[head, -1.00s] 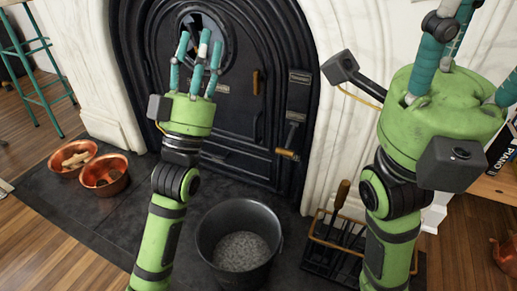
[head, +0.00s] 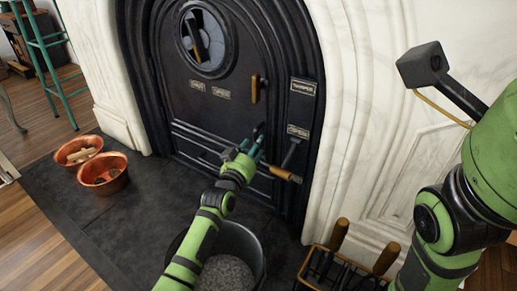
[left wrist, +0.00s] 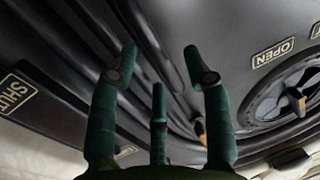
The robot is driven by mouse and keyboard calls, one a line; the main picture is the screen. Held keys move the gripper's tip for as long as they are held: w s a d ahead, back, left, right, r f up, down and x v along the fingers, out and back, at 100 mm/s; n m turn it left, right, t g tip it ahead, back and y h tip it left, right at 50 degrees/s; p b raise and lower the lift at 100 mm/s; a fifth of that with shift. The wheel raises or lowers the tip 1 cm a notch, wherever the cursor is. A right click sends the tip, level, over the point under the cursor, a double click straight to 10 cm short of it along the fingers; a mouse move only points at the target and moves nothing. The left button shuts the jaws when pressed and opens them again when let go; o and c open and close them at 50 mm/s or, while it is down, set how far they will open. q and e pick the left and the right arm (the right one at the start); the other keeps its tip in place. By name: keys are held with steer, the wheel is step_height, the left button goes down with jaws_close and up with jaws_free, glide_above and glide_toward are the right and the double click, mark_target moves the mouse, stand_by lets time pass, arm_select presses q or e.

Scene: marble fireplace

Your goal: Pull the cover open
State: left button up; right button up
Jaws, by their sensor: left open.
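The black arched fireplace door (head: 185,112) carries a round cover (head: 205,68) near its top, with a dark gap and an upright handle in it. A wooden-gripped door handle (head: 255,90) is lower right of the cover. My left gripper (head: 250,148) is open and empty, in front of the door, below that handle and beside a wooden-tipped lever (head: 285,174). The left wrist view shows its spread fingers (left wrist: 160,66) apart from the round cover (left wrist: 250,105) at right. Whether a finger touches the door, I cannot tell. My right gripper's fingers are out of view.
The damper plate (head: 303,86) is on the frame above the lever. A dark bucket (head: 255,250) of grey material stands under my left arm. Copper bowls (head: 103,186) sit left on the dark hearth. A tool rack (head: 320,262) stands at front right.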

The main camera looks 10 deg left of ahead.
arm_select(q)
steer(key=shift+w+d+b, duration=0.25)
steer(key=shift+w+b, duration=0.3)
steer(key=shift+w, duration=0.65)
jaws_close()
